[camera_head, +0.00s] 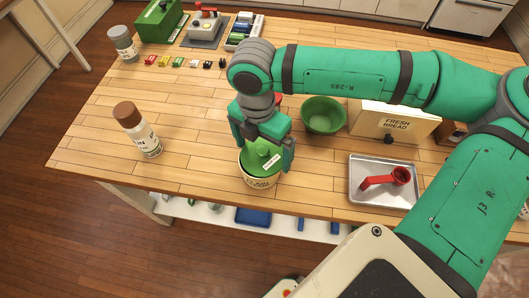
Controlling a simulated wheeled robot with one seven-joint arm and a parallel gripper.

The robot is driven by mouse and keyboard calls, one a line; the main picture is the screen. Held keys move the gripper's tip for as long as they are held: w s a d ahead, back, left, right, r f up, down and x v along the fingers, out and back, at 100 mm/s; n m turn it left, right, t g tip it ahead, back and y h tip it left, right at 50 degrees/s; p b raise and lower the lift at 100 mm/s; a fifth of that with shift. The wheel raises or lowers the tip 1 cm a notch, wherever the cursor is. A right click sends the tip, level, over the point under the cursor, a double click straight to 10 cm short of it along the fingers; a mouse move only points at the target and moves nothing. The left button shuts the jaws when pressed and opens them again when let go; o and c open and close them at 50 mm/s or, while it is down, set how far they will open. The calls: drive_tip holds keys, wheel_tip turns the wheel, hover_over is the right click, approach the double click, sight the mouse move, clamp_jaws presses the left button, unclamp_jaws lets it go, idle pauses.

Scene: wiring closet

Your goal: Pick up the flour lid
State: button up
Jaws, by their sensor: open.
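A round green lid (259,165) with a knob on top sits on a cream canister (258,182) near the front edge of the wooden table. A small pale tag with lettering lies on the lid. The print on the canister is too small to read surely. My gripper (263,150) is open and points down at the lid, with its green fingers at either side of the knob. The gripper hides the back part of the lid. I cannot tell whether the fingers touch it.
A green bowl (323,116) and a bread box (391,122) stand behind to the right. A metal tray (366,192) holding a red scoop (385,180) lies at the right. A brown-capped jar (137,130) stands left, with clear tabletop between.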

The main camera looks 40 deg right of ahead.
drive_tip(key=shift+f, duration=0.45)
drive_tip(key=shift+w, duration=0.1)
drive_tip(key=c, duration=1.1)
drive_tip(key=shift+w+r, duration=0.1)
drive_tip(key=shift+r, duration=0.05)
